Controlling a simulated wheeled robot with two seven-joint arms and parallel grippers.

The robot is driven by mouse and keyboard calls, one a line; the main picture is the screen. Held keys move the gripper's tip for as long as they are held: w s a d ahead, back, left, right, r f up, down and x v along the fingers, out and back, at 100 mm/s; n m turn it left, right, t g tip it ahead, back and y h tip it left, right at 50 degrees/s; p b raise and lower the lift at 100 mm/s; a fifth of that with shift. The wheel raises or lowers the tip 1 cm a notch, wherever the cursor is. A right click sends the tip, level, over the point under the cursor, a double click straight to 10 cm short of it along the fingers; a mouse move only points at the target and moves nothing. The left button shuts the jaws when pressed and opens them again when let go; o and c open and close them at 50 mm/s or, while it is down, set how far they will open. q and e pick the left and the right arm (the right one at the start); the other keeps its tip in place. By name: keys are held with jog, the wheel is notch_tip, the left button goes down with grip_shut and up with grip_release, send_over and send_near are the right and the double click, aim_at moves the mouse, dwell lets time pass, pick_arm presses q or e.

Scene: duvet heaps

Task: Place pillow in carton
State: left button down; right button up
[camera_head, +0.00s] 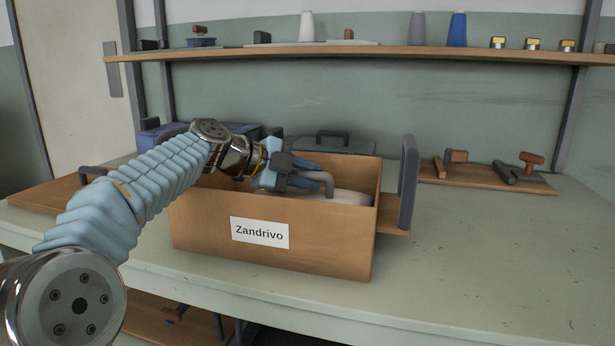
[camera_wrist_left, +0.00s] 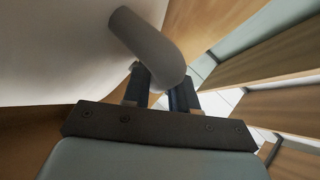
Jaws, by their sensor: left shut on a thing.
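The carton (camera_head: 206,232) is an open brown box with a white label reading "Zandrivo", standing on the grey-green bench. The pillow (camera_head: 350,197) is a pale, smooth thing with a grey curved handle; part of it shows inside the carton, and the front wall hides the rest. My left gripper (camera_head: 318,176) reaches in over the carton's left side and is shut on the pillow's grey handle. In the left wrist view the pillow (camera_wrist_left: 50,45) fills the upper left, and the handle's end lies at the fingers (camera_wrist_left: 165,93). My right gripper is not in view.
A tall grey handle (camera_head: 408,180) stands by the carton's right side. A dark grey case (camera_head: 332,145) and a blue box (camera_head: 160,138) are behind. A wooden board (camera_head: 480,178) with tools lies at the right. The bench (camera_head: 480,250) is clear at front right.

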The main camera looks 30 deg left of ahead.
pick_arm(q)
jog(key=c, duration=0.9)
grip_release()
jog(key=shift+r, duration=0.1)
jog(key=v, duration=0.7)
jog(key=shift+s+a, duration=0.1)
jog(key=shift+s, duration=0.1)
